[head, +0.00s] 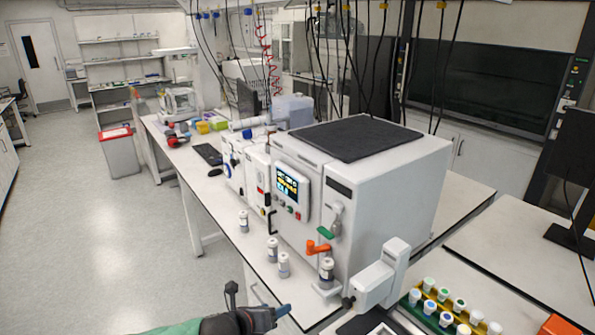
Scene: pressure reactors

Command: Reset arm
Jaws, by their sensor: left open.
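My left gripper (258,303) is at the bottom edge, in front of the bench's near edge. It is open, with nothing seen between its fingers. My right gripper is not in view. The white reactor machine (400,200) stands on the bench with a dark top, a lit screen (288,184), a green-handled lever (327,232) and an orange lever (317,247). A small vessel (326,272) stands below the orange lever. Two more vessels (272,250) (284,265) stand in front of the machine, apart from my gripper, and another (243,221) stands farther left.
A rack of vials with green, blue and white caps (446,310) is at the bottom right, beside a white device (382,274). A keyboard (208,154) and mouse (214,172) lie farther back. A red-lidded bin (121,155) stands on the floor. The floor at left is clear.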

